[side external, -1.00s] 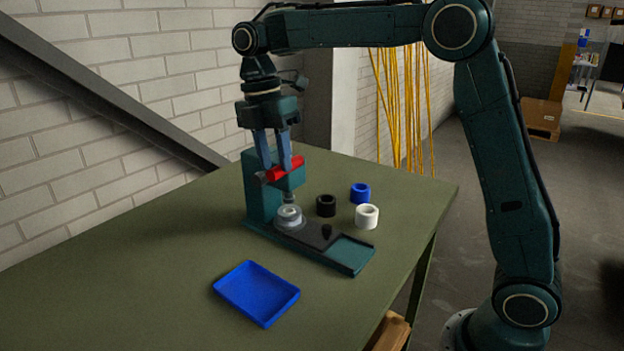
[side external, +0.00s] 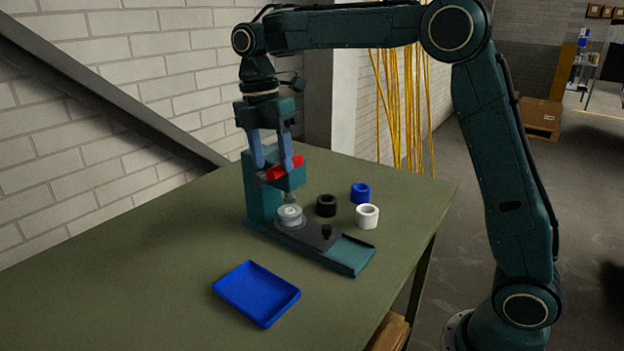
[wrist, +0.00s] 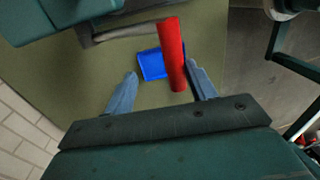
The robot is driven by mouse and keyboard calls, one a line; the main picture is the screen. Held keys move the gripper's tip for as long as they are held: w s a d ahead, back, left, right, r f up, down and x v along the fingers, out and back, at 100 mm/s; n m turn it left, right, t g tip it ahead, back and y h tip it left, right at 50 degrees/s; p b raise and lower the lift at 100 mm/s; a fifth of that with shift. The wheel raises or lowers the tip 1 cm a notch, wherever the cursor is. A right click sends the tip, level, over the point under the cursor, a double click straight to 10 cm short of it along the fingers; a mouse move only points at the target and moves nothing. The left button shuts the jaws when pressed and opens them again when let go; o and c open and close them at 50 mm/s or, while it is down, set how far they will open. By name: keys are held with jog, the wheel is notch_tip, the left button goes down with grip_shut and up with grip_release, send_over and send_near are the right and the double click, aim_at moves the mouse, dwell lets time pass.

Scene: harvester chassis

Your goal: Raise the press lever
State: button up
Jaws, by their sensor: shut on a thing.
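The press (side external: 262,205) is a teal stand with a dark base plate on the green table. Its press lever (side external: 287,166) has a red cylindrical handle at the head. My gripper (side external: 274,168) reaches down from above with its two blue-grey fingers at the handle, shut on it. The wrist view shows the red lever (wrist: 172,52) between the fingers, closer to the right one. The exact contact is hard to see there. A pale round fixture (side external: 289,214) sits under the press ram.
Black (side external: 326,206), blue (side external: 360,193) and white (side external: 367,216) rings stand right of the press. An empty blue tray (side external: 256,293) lies in front. A brick wall (side external: 60,150) is behind. The table's front left (side external: 130,280) is clear.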

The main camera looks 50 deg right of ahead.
jog(key=shift+w+r, duration=0.25)
jog(key=shift+w, duration=0.05)
notch_tip(320, 180, up, 11)
jog(key=shift+r, duration=0.15)
dwell(1.4)
jog(key=shift+s, duration=0.1)
dwell(0.3)
jog(key=s+d+f+m+t, duration=0.2)
jog(key=s+m+t, duration=0.2)
jog(key=s+m, duration=0.8)
jog(key=s+f+m+t, duration=0.3)
jog(key=s+f+m, duration=0.3)
jog(key=s+f, duration=0.6)
jog(key=s+d, duration=0.1)
jog(key=s, duration=0.2)
